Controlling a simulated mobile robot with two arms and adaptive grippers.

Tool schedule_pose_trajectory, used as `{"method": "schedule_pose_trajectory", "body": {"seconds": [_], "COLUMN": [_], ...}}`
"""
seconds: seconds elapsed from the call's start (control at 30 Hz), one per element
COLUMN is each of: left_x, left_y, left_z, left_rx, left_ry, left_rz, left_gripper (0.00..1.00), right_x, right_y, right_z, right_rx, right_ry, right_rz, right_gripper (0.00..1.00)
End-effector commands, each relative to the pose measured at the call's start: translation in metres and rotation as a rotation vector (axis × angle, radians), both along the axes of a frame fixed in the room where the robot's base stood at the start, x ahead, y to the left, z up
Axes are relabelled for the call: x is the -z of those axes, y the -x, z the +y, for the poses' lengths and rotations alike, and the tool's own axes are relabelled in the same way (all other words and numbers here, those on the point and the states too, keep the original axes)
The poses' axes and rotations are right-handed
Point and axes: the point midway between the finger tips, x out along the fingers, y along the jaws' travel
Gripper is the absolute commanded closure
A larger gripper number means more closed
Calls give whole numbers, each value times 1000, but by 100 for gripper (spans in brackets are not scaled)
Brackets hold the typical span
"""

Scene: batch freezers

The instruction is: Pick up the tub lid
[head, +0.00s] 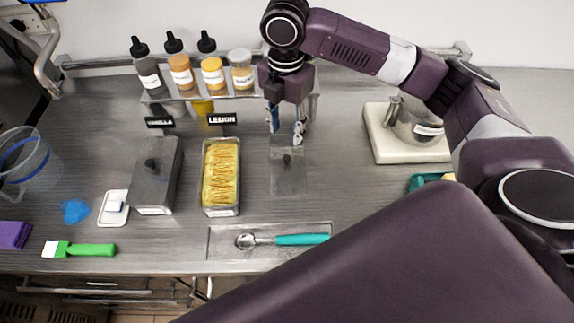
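The tub lid (288,180) is a flat, shiny metal plate with a small dark knob, lying on the steel counter right of the LEMON tub. My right gripper (286,130) points down above the lid, with its fingers apart and nothing visible between them. A gap appears to separate the fingertips from the knob. The LEMON tub (208,205) is uncovered and shows yellow, textured ice cream. My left gripper is not in view.
A closed metal tub (152,185) with a dark knob stands by the VANILLA sign. Several bottles (181,75) line the back shelf. A scoop (290,239) lies in a front tray. A scale (385,148) with a metal bowl is at right.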

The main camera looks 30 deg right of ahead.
Motion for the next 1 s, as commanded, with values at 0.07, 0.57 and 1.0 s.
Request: {"method": "schedule_pose_trajectory", "body": {"seconds": [0.07, 0.57, 1.0], "left_x": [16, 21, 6], "left_y": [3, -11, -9], "left_z": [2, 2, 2], "left_rx": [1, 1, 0], "left_ry": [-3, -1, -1], "left_rz": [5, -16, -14], "left_gripper": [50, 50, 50], "right_x": [16, 56, 107], "right_y": [0, 1, 3], "right_z": [0, -1, -2], "right_rx": [0, 1, 0], "right_ry": [0, 1, 1], "right_rz": [0, 3, 0], "right_gripper": [63, 63, 63]}}
